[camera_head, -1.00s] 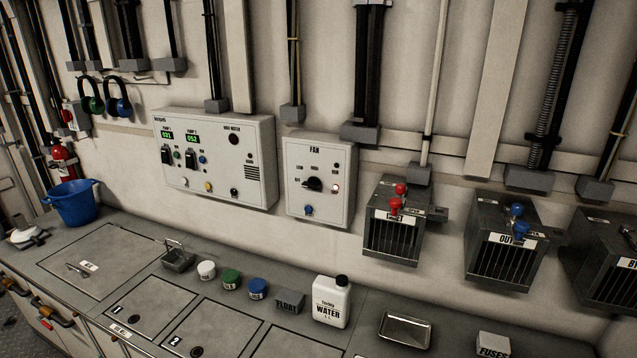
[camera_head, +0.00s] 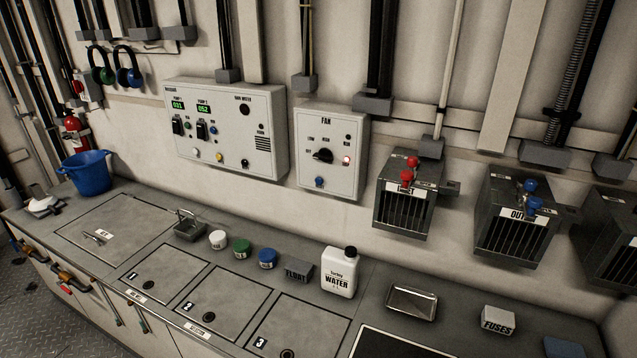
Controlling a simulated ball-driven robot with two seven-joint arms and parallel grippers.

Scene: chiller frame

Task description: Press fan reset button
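The fan panel (camera_head: 332,150) is a pale box on the back wall, labelled FAN. It has a black rotary knob (camera_head: 322,156) in its middle and a lit indicator (camera_head: 346,160) to the knob's right. A blue button (camera_head: 319,181) sits at the lower left of the panel; its own label is too small to read. Neither of my grippers shows in the head view, and nothing covers the panel.
A pump panel (camera_head: 226,128) hangs left of the fan panel. Metal boxes with red valves (camera_head: 407,176) and blue valves (camera_head: 535,204) jut out at right. A white water bottle (camera_head: 340,272) and several small jars stand on the counter (camera_head: 150,262) below.

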